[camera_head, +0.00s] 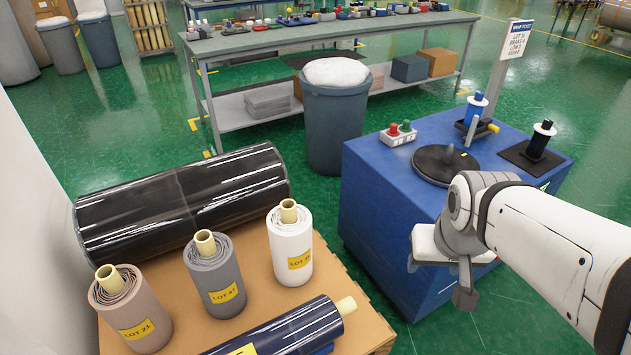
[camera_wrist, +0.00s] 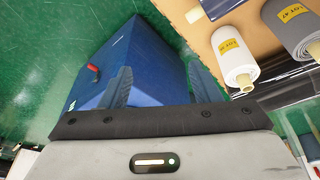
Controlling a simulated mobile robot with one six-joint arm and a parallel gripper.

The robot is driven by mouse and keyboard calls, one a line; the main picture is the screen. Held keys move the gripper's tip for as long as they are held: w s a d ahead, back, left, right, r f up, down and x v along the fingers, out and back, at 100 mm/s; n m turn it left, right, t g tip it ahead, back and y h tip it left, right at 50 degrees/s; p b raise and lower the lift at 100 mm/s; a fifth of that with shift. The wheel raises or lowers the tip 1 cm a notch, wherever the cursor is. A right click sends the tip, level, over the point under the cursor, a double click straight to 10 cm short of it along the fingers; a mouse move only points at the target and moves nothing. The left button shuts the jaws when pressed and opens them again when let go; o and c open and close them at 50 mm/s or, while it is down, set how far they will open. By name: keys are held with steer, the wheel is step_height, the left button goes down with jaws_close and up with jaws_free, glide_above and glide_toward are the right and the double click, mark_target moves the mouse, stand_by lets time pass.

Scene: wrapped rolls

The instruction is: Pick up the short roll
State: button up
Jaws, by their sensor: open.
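Three wrapped rolls stand upright on the cardboard-topped pallet: a pinkish-brown one (camera_head: 139,315), a grey one (camera_head: 216,280) and a white one (camera_head: 290,250), each with a pale core and yellow label. They look shorter than the two lying rolls, a big glossy black one (camera_head: 180,203) behind and a dark blue one (camera_head: 290,332) in front, partly cut off. Which one is the short roll is not certain. My gripper (camera_wrist: 157,80) is open and empty, right of the pallet by the blue cabinet. The wrist view shows the white roll (camera_wrist: 233,55) and grey roll (camera_wrist: 292,28) right of my fingers.
The blue cabinet (camera_head: 385,215) carries a black turntable (camera_head: 445,163), a button box (camera_head: 398,135) and small spools. A grey bin (camera_head: 335,125) stands behind. A long workbench (camera_head: 330,32) crosses the back. Green floor is open between pallet and cabinet.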

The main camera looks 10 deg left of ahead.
mark_target(294, 212)
steer(key=o, duration=0.3)
steer(key=w+a+f+n+t+b, duration=0.1)
steer(key=w+a+f+t, duration=0.1)
steer(key=w, duration=0.7)
steer(key=w+a+f+n+t+b, duration=0.1)
steer(key=w+f, duration=0.3)
steer(key=w, duration=0.4)
steer(key=shift+w+a+t+y+b, duration=0.3)
steer(key=shift+w+a+t+b, duration=0.05)
steer(key=shift+t+b, duration=0.15)
steer(key=w+a+f+n+t+y+b, duration=0.25)
steer(key=w+a+f, duration=0.35)
steer(key=w, duration=0.4)
steer(key=w+a+f+n+y+b, duration=0.1)
steer(key=a+f+y, duration=0.2)
steer(key=a, duration=0.3)
steer(key=w+a+f+n+t+y+b, duration=0.1)
steer(key=a+f+n+y, duration=0.1)
steer(key=a+f+y, duration=0.2)
steer(key=w+a+f+n+t+y+b, duration=0.1)
steer(key=a+f+y+b, duration=0.1)
steer(key=a+f, duration=0.5)
steer(key=shift+w+a+n+y, duration=0.25)
steer(key=shift+a+y, duration=0.35)
steer(key=shift+y, duration=0.05)
steer(key=shift+w+a+f, duration=0.1)
steer(key=shift+a+f, duration=0.05)
steer(key=shift+a, duration=0.45)
steer(key=x, duration=0.7)
steer(key=shift+p, duration=0.35)
